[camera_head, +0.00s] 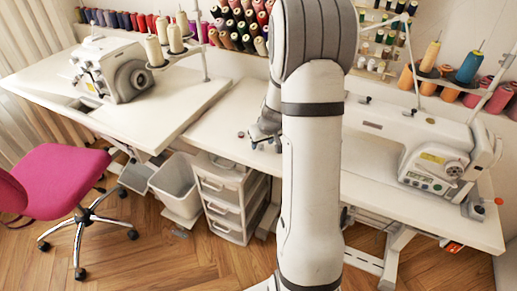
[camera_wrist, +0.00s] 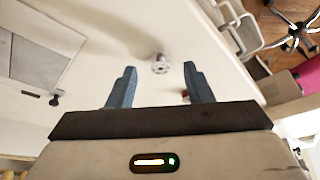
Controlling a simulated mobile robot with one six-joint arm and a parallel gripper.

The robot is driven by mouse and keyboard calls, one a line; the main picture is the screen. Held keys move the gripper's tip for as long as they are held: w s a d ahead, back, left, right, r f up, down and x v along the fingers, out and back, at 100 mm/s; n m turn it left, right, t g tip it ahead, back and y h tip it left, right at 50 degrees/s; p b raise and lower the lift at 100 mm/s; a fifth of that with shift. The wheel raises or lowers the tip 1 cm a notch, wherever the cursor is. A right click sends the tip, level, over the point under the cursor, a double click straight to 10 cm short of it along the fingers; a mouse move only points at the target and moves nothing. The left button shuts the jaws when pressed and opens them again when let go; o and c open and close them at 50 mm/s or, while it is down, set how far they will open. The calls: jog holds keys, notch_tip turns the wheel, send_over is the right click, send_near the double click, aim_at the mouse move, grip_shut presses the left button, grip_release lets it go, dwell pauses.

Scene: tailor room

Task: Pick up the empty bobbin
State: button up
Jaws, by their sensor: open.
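A small silvery bobbin (camera_wrist: 160,64) with no visible thread lies on the white tabletop in the wrist view, between and a little beyond my fingertips. My gripper (camera_wrist: 159,72) is open, with its two blue-grey fingers apart and nothing held. In the head view my gripper (camera_head: 264,138) hangs low over the table, partly behind my arm. A small red thing (camera_wrist: 185,93) shows beside the right finger in the wrist view, partly hidden by it.
The white table (camera_head: 220,115) is clear around the bobbin. A sewing machine (camera_head: 430,150) stands at right, another (camera_head: 110,68) on the left table. Drawers (camera_head: 225,195) and a bin (camera_head: 177,182) stand below. A pink chair (camera_head: 62,180) is at left.

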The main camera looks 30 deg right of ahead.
jog(key=shift+x, duration=0.75)
jog(key=shift+c, duration=0.3)
grip_shut()
